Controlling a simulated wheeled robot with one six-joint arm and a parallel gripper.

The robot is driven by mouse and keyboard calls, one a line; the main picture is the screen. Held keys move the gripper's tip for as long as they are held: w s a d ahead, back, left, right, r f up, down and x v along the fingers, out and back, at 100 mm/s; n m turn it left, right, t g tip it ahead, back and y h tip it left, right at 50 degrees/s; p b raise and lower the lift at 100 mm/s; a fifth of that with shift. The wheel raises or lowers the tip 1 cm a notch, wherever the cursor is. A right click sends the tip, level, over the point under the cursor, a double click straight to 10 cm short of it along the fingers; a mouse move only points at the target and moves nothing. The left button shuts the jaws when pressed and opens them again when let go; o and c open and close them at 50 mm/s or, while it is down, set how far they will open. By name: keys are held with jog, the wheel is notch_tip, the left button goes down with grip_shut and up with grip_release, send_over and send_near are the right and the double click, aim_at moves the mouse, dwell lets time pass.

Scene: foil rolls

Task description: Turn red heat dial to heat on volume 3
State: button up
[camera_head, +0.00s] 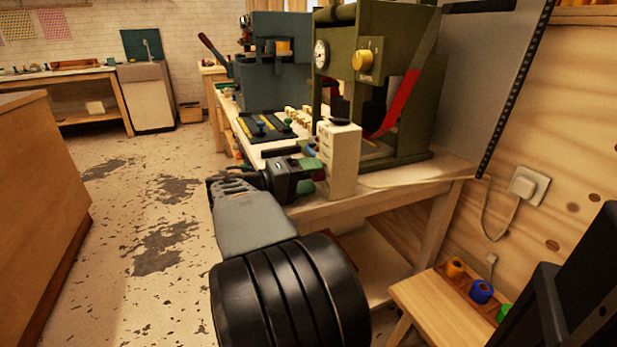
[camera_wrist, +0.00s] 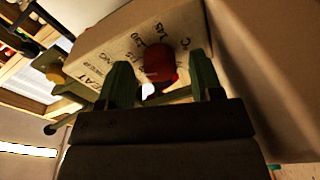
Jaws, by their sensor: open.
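The red heat dial (camera_wrist: 160,62) sits on the face of a cream box with printed markings in the wrist view. The lettering around it is partly readable, including "HEAT"; the dial's exact setting is too blurred to tell. The same cream box (camera_head: 339,160) stands upright at the front corner of the workbench in the head view. My gripper (camera_wrist: 165,88) is open, with one green finger on each side of the dial's lower part. Whether the fingers touch the dial is unclear. In the head view my gripper (camera_head: 312,178) is at the box's left side, and the dial is hidden.
An olive-green machine (camera_head: 385,60) with a yellow knob stands behind the box on the workbench (camera_head: 400,180). A blue-grey machine (camera_head: 270,75) is farther back. A small wooden stool (camera_head: 440,310) with coloured rolls is at lower right. The floor to the left is open.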

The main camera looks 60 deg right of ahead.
jog(key=p+v, duration=0.3)
jog(key=v, duration=1.1)
jog(key=shift+d, duration=0.1)
jog(key=a+r+n+t+y+p, duration=0.4)
jog(key=a+p, duration=0.6)
jog(key=p, duration=0.5)
jog(key=a+r+n+t+y+p, duration=0.5)
jog(key=a+r+t+y+p, duration=0.3)
jog(key=p, duration=0.8)
notch_tip(320, 180, up, 3)
jog(key=s+a+y, duration=0.1)
jog(key=a+y, duration=0.1)
jog(key=shift+a+f, duration=0.15)
jog(key=shift+a, duration=0.25)
jog(key=shift+w+a+r+n+t+y, duration=0.1)
jog(key=shift+a+r+n+t+y, duration=0.2)
jog(key=shift+a+t+y, duration=0.15)
jog(key=shift+c, duration=0.2)
